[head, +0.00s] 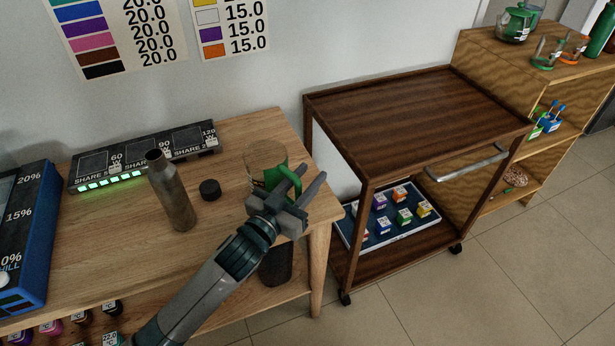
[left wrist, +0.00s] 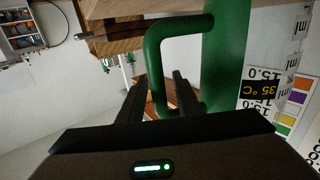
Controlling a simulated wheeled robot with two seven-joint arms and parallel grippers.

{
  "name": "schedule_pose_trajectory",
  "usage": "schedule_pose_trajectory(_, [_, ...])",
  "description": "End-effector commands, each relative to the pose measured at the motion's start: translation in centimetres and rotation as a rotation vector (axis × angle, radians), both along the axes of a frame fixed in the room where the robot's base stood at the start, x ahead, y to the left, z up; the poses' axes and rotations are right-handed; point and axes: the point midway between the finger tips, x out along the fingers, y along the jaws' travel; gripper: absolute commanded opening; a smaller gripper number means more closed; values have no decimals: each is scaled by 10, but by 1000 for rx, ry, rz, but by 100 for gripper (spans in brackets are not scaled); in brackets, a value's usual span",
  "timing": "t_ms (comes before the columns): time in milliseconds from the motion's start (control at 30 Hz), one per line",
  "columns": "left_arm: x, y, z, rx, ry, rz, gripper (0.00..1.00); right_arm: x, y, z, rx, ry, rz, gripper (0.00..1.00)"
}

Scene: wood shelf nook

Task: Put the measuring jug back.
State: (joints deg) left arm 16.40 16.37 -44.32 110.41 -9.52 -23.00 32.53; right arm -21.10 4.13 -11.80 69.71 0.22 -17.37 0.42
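The measuring jug (head: 262,158) is a clear vessel with a green handle (head: 290,184). It stands upright near the right end of the wooden table. My left gripper (head: 302,184) is at its handle side, with its fingers spread apart. In the left wrist view the green handle (left wrist: 153,72) shows large, between and just beyond the fingertips of the left gripper (left wrist: 156,82). I cannot tell whether a finger touches it. The jug's green-looking body (left wrist: 226,60) is right of the handle there. My right gripper is in neither view.
A metal bottle (head: 173,190), a black cap (head: 210,189) and a power display strip (head: 140,157) share the table (head: 110,235). A dark wooden cart (head: 420,110) with a clear top stands right. A wooden shelf (head: 490,50) beyond holds a green teapot (head: 515,24) and glass vessels (head: 546,52).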

Motion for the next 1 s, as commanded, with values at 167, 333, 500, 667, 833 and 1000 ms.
schedule_pose_trajectory(167, [0,0,1,0,0,0,32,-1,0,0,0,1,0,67])
schedule_pose_trajectory(333, [-4,4,2,-1,1,0,32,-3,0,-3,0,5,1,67])
schedule_pose_trajectory(500, [-20,16,1,1,0,1,32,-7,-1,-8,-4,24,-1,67])
schedule_pose_trajectory(667, [-42,32,1,0,1,0,32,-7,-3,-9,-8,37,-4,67])
schedule_pose_trajectory(833, [-66,51,1,0,2,1,32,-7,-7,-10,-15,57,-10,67])
schedule_pose_trajectory(1000, [-84,66,1,0,1,1,32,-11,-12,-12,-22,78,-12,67])
